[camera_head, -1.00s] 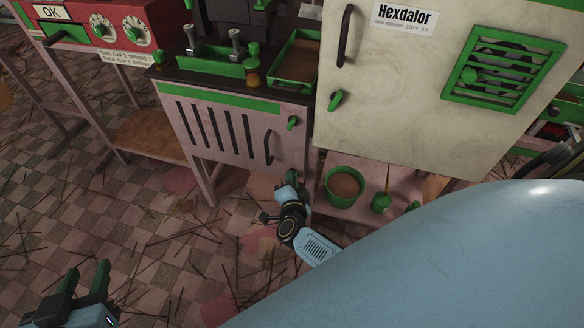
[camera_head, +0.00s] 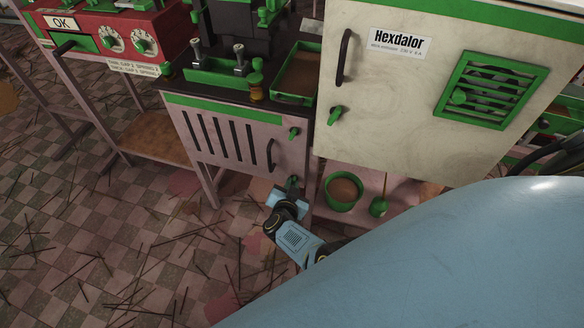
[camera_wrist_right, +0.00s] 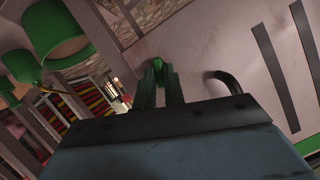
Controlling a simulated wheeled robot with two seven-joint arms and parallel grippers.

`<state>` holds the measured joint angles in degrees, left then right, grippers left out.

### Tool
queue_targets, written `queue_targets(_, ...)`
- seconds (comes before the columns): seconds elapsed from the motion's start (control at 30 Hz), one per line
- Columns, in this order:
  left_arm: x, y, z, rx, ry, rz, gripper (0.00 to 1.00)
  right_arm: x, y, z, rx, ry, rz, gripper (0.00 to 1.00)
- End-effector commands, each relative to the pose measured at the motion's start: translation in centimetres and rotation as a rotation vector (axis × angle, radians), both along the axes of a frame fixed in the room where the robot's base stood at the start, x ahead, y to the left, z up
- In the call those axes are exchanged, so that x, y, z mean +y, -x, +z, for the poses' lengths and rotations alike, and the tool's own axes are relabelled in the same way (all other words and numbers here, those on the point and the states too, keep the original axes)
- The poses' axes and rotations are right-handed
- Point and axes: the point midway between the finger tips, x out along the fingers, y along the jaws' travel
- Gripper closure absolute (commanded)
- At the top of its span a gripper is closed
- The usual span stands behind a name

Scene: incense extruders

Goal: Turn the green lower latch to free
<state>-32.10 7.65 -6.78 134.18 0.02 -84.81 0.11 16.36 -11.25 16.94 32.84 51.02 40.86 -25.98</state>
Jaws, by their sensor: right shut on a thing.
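The pinkish cabinet door (camera_head: 235,145) has dark vertical slots, a dark curved handle (camera_head: 271,154) and a green upper latch (camera_head: 293,132). My right gripper (camera_head: 291,184) is at the door's lower right corner, below that handle. In the right wrist view my right gripper (camera_wrist_right: 160,88) has its two dark green fingers shut on the green lower latch (camera_wrist_right: 157,66), against the pale door. The fingers hide part of the latch, and its exact angle is hard to tell. The handle (camera_wrist_right: 228,80) is just to the right there. My left gripper is not in view.
A cream Hexdalor cabinet (camera_head: 400,105) with its own green latch (camera_head: 335,115) stands at the right. A green bucket (camera_head: 342,192) and a green round thing (camera_head: 378,207) are below it. Thin sticks litter the checkered floor (camera_head: 120,235).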

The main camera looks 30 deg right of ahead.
Motion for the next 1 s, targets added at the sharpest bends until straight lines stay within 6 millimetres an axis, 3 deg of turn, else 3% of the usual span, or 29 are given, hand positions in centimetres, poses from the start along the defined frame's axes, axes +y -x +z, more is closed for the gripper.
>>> queue_targets(0.83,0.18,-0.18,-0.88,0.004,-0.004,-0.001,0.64,-0.01,-0.12,0.08,0.099,0.089,-0.001,1.00)
queue_targets(0.87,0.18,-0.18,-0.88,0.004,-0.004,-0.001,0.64,-0.02,-0.11,0.08,0.099,0.089,-0.001,0.85)
queue_targets(1.0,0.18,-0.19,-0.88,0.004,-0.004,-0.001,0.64,0.01,-0.11,0.07,0.099,0.089,-0.001,0.67)
